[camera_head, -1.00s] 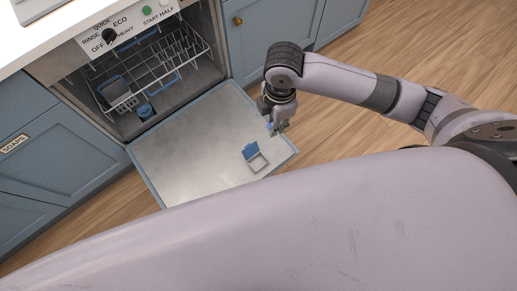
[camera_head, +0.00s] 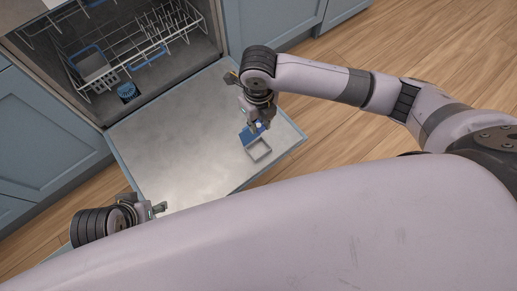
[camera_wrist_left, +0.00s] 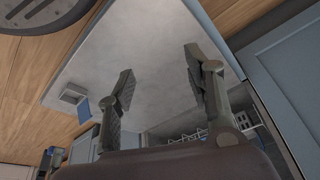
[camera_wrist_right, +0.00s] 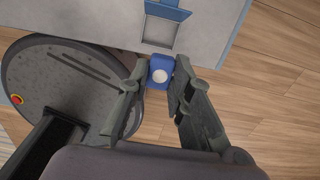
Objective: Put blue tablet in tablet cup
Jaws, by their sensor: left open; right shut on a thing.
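The blue tablet (camera_wrist_right: 161,74), a small blue block with a white round spot, is between the fingers of my right gripper (camera_head: 259,124), which is shut on it. It also shows in the head view (camera_head: 258,126). The tablet cup (camera_head: 269,153) is a square grey-rimmed recess in the open door, with its blue lid (camera_head: 246,136) standing open. My right gripper is above the door near the lid; the tablet appears apart from the cup. The cup also shows in the right wrist view (camera_wrist_right: 158,44). My left gripper (camera_wrist_left: 158,62) is open and empty over the door's near left edge.
The dishwasher door (camera_head: 185,140) lies folded down, its flat surface mostly clear. Inside are a wire rack (camera_head: 130,50), a grey basket (camera_head: 97,70) and a blue round part (camera_head: 127,92). Blue cabinets (camera_head: 40,140) flank it. Wooden floor (camera_head: 350,135) lies to the right.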

